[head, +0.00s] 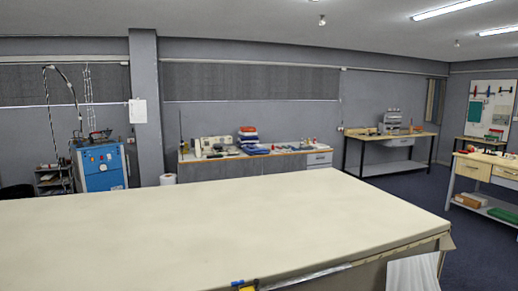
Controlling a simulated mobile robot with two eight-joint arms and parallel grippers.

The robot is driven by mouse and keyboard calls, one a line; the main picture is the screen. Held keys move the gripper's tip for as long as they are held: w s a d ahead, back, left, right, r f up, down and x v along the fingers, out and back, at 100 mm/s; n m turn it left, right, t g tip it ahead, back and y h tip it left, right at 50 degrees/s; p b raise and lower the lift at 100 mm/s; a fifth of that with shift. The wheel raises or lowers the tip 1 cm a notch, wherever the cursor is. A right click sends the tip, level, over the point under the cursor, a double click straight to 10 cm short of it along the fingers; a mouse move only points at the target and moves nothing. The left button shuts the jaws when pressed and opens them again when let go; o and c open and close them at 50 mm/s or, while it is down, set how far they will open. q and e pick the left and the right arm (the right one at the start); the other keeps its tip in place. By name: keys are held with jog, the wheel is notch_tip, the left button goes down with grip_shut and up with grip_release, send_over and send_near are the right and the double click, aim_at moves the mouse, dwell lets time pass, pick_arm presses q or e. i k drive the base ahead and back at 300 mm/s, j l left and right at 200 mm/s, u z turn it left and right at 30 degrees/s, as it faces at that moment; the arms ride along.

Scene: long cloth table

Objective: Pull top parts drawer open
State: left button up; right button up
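Neither of my grippers shows in the head view. Drawer fronts show in two places, and I cannot tell which, if either, is the top parts drawer. One is a small pale grey drawer unit (319,159) at the right end of the back bench; its drawers look shut. The other is a workbench at the right edge, with a wooden drawer front (473,168) and a second front (506,173) beside it, both seemingly shut. Handles are too small to make out.
A long cream cloth table (200,225) fills the foreground. A blue machine (101,168) stands at left, a cluttered bench (225,157) behind. Dark floor (415,187) is clear at right between table and benches.

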aim_at(314, 156)
jog(key=i+l+z, duration=0.1)
jog(key=l+z, duration=0.2)
jog(key=i+l+z, duration=0.1)
jog(key=l+z, duration=0.15)
jog(key=l, duration=0.3)
jog(key=i+l+z, duration=0.15)
jog(key=l+z, duration=0.15)
jog(key=i+l+z, duration=0.15)
jog(key=l+z, duration=0.2)
jog(key=i+l+z, duration=0.2)
jog(key=z, duration=0.2)
jog(key=i+l+z, duration=0.65)
jog(key=i, duration=0.35)
jog(key=i+z, duration=0.3)
jog(key=i, duration=0.35)
jog(key=i+l+u, duration=0.15)
jog(key=i, duration=1.45)
jog(key=i+u, duration=0.3)
jog(key=i, duration=0.45)
jog(key=i+l+u, duration=0.2)
jog(key=i+u, duration=0.15)
jog(key=i, duration=0.4)
jog(key=i+j+u, duration=0.15)
jog(key=i+u, duration=0.6)
jog(key=i+l+u, duration=0.15)
jog(key=i+u, duration=0.2)
jog(key=i, duration=0.15)
